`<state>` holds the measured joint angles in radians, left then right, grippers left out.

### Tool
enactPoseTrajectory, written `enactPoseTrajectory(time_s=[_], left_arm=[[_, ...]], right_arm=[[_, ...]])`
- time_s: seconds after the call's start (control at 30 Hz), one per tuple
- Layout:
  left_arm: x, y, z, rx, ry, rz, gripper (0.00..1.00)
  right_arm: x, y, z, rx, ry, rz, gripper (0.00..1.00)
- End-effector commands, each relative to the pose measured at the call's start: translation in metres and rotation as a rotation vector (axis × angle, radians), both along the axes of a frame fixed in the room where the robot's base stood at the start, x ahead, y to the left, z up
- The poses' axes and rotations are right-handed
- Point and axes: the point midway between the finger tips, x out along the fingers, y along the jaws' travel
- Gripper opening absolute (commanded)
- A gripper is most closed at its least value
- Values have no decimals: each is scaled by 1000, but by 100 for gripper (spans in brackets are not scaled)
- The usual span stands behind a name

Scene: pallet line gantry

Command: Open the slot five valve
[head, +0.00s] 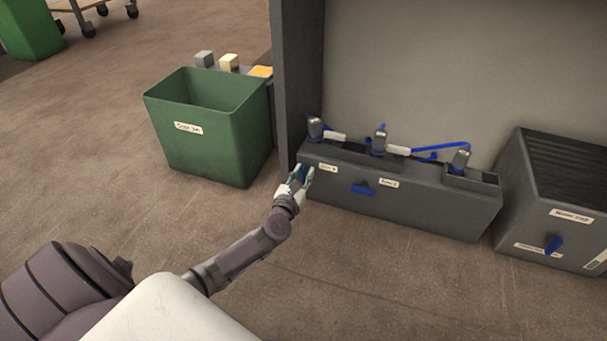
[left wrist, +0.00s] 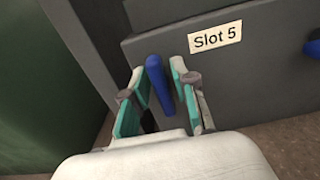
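The slot five valve is a blue lever (left wrist: 160,84) on the grey front panel, left of the "Slot 5" label (left wrist: 215,37) in the left wrist view. It stands nearly upright, slightly tilted. My left gripper (left wrist: 158,92) has its teal-padded fingers on both sides of the lever, with gaps showing, so it looks open around it. In the head view my left gripper (head: 300,176) is at the left end of the grey valve box (head: 440,205) and mostly covers this lever. My right gripper is not in view.
A second blue lever (head: 362,188) lies sideways further right on the same box. A grey cabinet with a blue lever (head: 553,245) stands at the right. A green bin (head: 215,135) stands left of the grey upright (head: 297,80). The floor in front is clear.

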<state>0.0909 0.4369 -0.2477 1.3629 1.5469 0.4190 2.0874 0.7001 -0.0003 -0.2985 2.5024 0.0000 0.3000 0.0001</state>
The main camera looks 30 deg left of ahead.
Motion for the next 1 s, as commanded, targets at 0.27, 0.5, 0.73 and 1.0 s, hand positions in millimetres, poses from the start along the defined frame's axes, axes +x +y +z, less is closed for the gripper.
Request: enactPoseTrajectory(time_s=[0.27,0.5,0.73,1.0], left_arm=[[0,0,0,0,0,0,0],[0,0,0,23,6,1,0],[0,-1,1,128,32,1,0],[0,-3,1,353,87,0,0]], right_arm=[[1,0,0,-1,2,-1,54],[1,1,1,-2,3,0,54],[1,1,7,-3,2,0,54],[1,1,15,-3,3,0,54]])
